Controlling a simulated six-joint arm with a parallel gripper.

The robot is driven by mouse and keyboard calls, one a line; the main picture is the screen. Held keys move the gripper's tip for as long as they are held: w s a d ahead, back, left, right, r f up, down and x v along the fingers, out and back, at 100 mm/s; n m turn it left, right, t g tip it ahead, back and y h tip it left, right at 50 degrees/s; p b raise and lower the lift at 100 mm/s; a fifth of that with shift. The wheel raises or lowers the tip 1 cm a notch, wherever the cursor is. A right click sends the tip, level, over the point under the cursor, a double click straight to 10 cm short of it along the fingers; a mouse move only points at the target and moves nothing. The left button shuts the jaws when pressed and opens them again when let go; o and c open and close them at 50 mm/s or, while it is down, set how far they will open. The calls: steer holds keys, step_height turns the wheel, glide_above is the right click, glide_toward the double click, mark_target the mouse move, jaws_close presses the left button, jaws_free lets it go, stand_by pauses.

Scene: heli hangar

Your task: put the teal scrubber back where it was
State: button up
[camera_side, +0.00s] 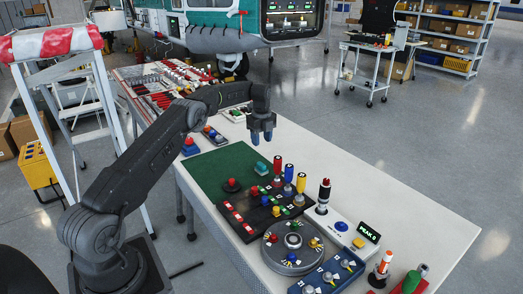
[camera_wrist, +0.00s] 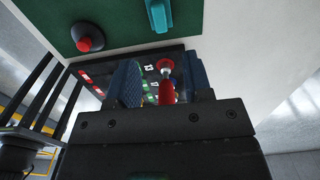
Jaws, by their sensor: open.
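The teal scrubber (camera_side: 261,167) sits on the green mat (camera_side: 215,170), near the mat's right edge. In the wrist view the teal scrubber (camera_wrist: 160,15) is at the top, beyond my fingertips. My gripper (camera_side: 262,138) is open and points down, above and behind the scrubber and apart from it. In the wrist view my gripper (camera_wrist: 165,80) has a gap between its blue fingers. A red-handled item shows through that gap, but I cannot tell its distance; nothing appears held.
A red-topped dark knob (camera_side: 232,185) stands on the mat. Red, blue and yellow cylinders (camera_side: 289,174) stand right of it. A black board (camera_side: 255,215), a round grey dial (camera_side: 292,247) and a blue tray (camera_side: 328,275) lie nearer. The white table's right side (camera_side: 390,190) is clear.

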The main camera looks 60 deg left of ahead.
steer(key=s+d+r+n+t, duration=0.1)
steer(key=d+r+n, duration=0.1)
steer(key=d+r, duration=0.4)
steer(key=s+d+r+n, duration=0.1)
steer(key=d+r+n, duration=0.15)
steer(key=r, duration=0.55)
steer(key=s+d+r+n+t, duration=0.2)
steer(key=s+d+r+n, duration=0.2)
steer(key=s+d+r, duration=0.7)
steer(key=s+d+f+n+t, duration=0.1)
steer(key=s+d+f+n, duration=0.1)
steer(key=s, duration=0.5)
steer(key=s+d+f+n, duration=0.2)
steer(key=s+d+n, duration=0.2)
steer(key=s+d, duration=0.2)
steer(key=s+d+f+n+t, duration=0.1)
steer(key=s+d+f+n, duration=0.1)
steer(key=s, duration=0.8)
steer(key=d+n, duration=0.1)
steer(key=d, duration=0.1)
steer(key=shift+d+f+t, duration=0.25)
steer(key=shift+d+t, duration=0.05)
steer(key=shift+d, duration=0.1)
